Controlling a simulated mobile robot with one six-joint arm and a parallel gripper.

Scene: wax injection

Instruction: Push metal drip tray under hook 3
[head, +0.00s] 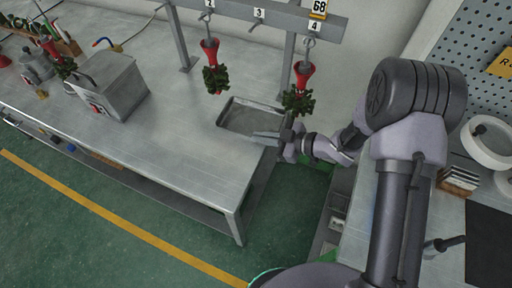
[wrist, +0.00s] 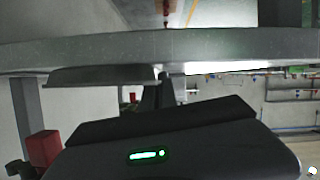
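The metal drip tray (head: 232,128) is a shallow grey rectangular pan on the metal bench, near its right end. Its edge also shows in the wrist view (wrist: 100,77). The number 3 label (head: 259,13) is on the overhead rail, and hook 3 (head: 252,33) below it looks empty. The tray lies between the hanging pieces of hooks 2 and 4. My gripper (head: 262,135) is low at the tray's near right side; I cannot tell whether it touches. In the wrist view its fingers (wrist: 165,90) form one narrow dark shape, together and holding nothing visible.
A red-topped piece with dark green clusters hangs from hook 2 (head: 214,75). A similar one hangs from hook 4 (head: 298,98), close above my gripper. A grey metal box (head: 112,85) stands on the bench at left. The bench's front middle is clear.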

